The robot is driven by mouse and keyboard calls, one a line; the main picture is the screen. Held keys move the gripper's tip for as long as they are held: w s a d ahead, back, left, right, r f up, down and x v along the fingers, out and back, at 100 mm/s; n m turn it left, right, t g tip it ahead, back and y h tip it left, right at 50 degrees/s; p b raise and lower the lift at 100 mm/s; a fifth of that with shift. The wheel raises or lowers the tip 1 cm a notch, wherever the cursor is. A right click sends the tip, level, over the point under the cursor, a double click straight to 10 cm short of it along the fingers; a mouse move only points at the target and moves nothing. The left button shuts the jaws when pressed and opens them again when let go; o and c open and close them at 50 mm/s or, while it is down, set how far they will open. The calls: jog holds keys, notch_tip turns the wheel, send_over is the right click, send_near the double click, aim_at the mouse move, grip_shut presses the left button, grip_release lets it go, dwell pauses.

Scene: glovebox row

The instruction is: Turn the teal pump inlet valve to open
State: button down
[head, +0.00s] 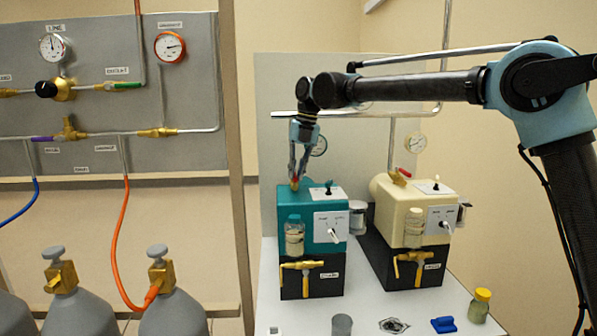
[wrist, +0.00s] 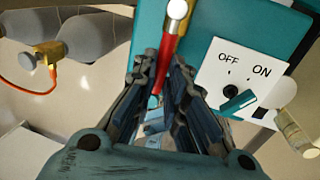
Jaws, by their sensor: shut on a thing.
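The teal pump (head: 298,202) stands on a black base on the bench, left of a cream pump. Its inlet valve is on top, at the back left. In the wrist view the valve's brass body (wrist: 177,10) is at the top edge and its red lever (wrist: 168,48) runs down between my fingers. My gripper (head: 295,182) reaches down over the valve and is shut on the red lever. It also shows in the wrist view (wrist: 163,66). In the head view my fingers hide most of the valve, so the lever's angle is hard to tell there.
The cream pump (head: 418,205) has a similar red-handled valve (head: 402,173). The teal pump's OFF/ON switch panel (wrist: 240,75) lies right of the lever. Gas cylinders (head: 170,300) stand left.

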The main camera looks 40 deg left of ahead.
jog(key=c, duration=1.6)
grip_release()
jog(key=shift+w+d, duration=0.1)
jog(key=shift+c, duration=0.2)
jog(key=shift+r, duration=0.1)
jog(key=v, duration=1.1)
jog(key=shift+r, duration=0.35)
jog(key=shift+w, duration=0.1)
